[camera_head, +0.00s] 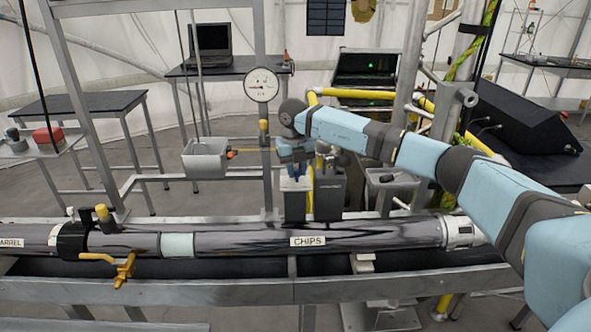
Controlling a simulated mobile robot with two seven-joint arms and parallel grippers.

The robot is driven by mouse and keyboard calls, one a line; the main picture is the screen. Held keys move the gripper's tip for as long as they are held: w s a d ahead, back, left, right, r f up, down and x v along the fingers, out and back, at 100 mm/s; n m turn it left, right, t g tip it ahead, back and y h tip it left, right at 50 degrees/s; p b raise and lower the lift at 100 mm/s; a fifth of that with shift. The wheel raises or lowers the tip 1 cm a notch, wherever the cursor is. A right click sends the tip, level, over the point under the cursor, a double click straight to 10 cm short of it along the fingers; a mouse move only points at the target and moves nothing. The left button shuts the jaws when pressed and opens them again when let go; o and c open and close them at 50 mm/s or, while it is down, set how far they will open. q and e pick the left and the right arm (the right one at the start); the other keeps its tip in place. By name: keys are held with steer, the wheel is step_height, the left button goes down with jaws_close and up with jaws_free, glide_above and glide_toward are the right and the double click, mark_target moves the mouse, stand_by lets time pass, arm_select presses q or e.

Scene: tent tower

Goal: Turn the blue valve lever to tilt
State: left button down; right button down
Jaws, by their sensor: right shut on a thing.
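My right arm reaches in from the right and bends down at its wrist near the middle. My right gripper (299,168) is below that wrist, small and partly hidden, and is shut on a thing. The exact grip and the lever's angle are too small to tell. My left gripper is not in view.
A long dark pipe (370,237) labelled CHIPS lies across a metal trough (230,291) in front. A yellow-handled valve (124,270) is at left. A round gauge (261,85) and a grey bin (205,158) stand left of my wrist. Yellow pipes run behind my arm.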

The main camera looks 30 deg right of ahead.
steer(key=n, duration=0.1)
steer(key=d+n, duration=0.1)
steer(key=n, duration=0.1)
steer(key=d+n, duration=0.1)
steer(key=shift+s+n+b, duration=0.3)
steer(key=shift+b, duration=0.1)
steer(key=shift+d+n, duration=0.45)
steer(key=shift+n, duration=0.5)
steer(key=shift+d+n, duration=0.4)
steer(key=shift+n, duration=0.55)
steer(key=shift+w+r, duration=0.1)
steer(key=c, duration=1)
jaws_free()
steer(key=shift+o, duration=0.2)
step_height(320, 180, up, 7)
steer(key=b, duration=0.1)
steer(key=shift+a+r, duration=0.15)
